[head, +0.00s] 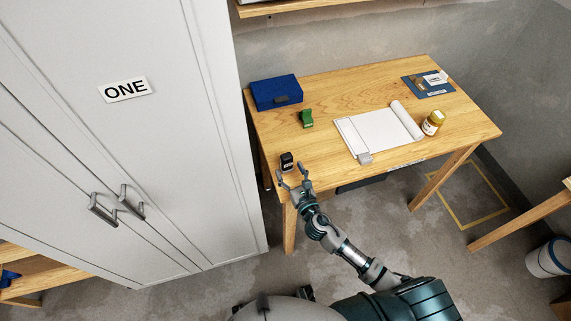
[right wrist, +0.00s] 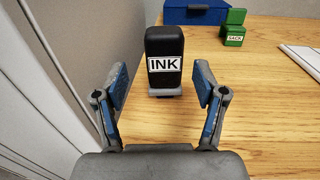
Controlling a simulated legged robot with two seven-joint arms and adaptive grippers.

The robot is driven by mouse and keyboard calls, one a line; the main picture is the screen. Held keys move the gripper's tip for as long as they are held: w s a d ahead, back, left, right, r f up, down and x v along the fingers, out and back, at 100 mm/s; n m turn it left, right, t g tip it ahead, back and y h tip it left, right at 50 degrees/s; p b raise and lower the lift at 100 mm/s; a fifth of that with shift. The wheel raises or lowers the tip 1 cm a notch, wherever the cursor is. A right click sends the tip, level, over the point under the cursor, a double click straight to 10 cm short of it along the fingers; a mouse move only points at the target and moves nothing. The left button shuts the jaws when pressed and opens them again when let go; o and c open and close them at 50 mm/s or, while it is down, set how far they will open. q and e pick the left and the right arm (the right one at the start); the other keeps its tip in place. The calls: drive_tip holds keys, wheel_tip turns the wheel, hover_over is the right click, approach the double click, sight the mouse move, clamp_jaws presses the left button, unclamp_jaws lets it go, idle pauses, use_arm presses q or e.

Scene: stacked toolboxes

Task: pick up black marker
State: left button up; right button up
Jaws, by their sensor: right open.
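The black marker (head: 287,161) looks like an upright black block with rounded top corners, standing near the table's front left corner. In the right wrist view the black marker (right wrist: 164,60) shows a white label reading INK and a grey lower part. My right gripper (head: 291,172) is open at the front left edge of the table, just short of the marker. In the right wrist view my right gripper (right wrist: 160,88) has its two blue-padded fingers apart, with the marker straight ahead between and beyond the tips. Nothing is held. My left gripper is not in view.
A tall cabinet (head: 150,150) stands close to the table's left side. Behind the marker are a green object (head: 307,118) and a blue box (head: 275,92). The wood around the marker is clear.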

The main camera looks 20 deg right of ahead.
sight(289, 165)
drive_tip(key=shift+w+d+f, duration=0.1)
drive_tip(key=shift+w+d, duration=0.05)
drive_tip(key=shift+w, duration=0.65)
drive_tip(key=shift+w+d+f, duration=0.1)
drive_tip(key=shift+w, duration=0.65)
drive_tip(key=shift+a+r, duration=0.1)
drive_tip(key=shift+c, duration=1.2)
drive_tip(key=shift+a, duration=0.15)
drive_tip(key=c, duration=1)
drive_tip(key=shift+r, duration=0.1)
